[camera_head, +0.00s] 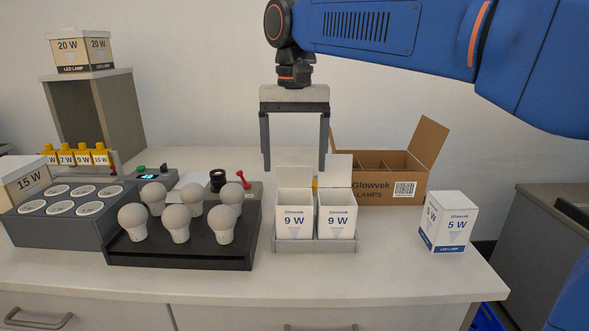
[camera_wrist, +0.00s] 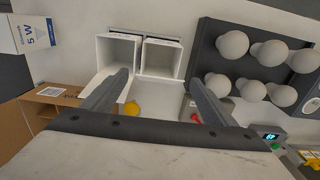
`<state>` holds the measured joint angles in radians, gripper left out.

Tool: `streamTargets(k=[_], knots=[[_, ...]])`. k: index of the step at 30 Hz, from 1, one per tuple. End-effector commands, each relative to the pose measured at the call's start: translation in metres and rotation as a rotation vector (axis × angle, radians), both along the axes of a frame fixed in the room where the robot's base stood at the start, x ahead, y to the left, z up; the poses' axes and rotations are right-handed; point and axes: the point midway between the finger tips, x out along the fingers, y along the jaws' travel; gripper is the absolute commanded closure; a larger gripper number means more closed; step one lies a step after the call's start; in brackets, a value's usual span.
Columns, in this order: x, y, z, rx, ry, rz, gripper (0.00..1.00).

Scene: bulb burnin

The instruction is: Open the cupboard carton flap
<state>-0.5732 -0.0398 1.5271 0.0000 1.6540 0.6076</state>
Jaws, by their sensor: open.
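A brown Glowvek lamps carton (camera_head: 375,191) stands at the back right of the counter, with dividers inside. Its right flap (camera_head: 429,140) is raised and leans outward; a left flap is partly hidden. A tan 20 W carton (camera_head: 75,53) sits on top of the grey cupboard (camera_head: 118,105) at the back left. My gripper (camera_head: 294,166) is open and empty, pointing down above and behind two white 9 W boxes (camera_head: 296,222). In the wrist view these boxes (camera_wrist: 160,58) look open and empty. My gripper touches neither carton.
A black tray (camera_head: 180,255) holds several white bulbs. A white 5 W box (camera_head: 442,222) stands right of the brown carton. A grey block (camera_head: 60,230) with round sockets and a 15 W carton (camera_head: 25,182) are at left.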

Motion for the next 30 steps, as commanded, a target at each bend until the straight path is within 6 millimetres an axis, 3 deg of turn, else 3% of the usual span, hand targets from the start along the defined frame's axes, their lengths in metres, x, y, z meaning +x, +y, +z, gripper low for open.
streamTargets(k=[7,18,25,26,30], knots=[[0.000,0.000,-0.024,0.000,0.000,0.000,0.20],[0.000,0.000,-0.029,0.000,0.000,0.000,0.20],[0.000,0.000,-0.029,0.000,0.000,0.000,0.75],[0.000,0.000,-0.029,0.000,0.000,0.000,0.80],[-0.002,0.000,-0.029,0.000,0.006,0.000,0.80]])
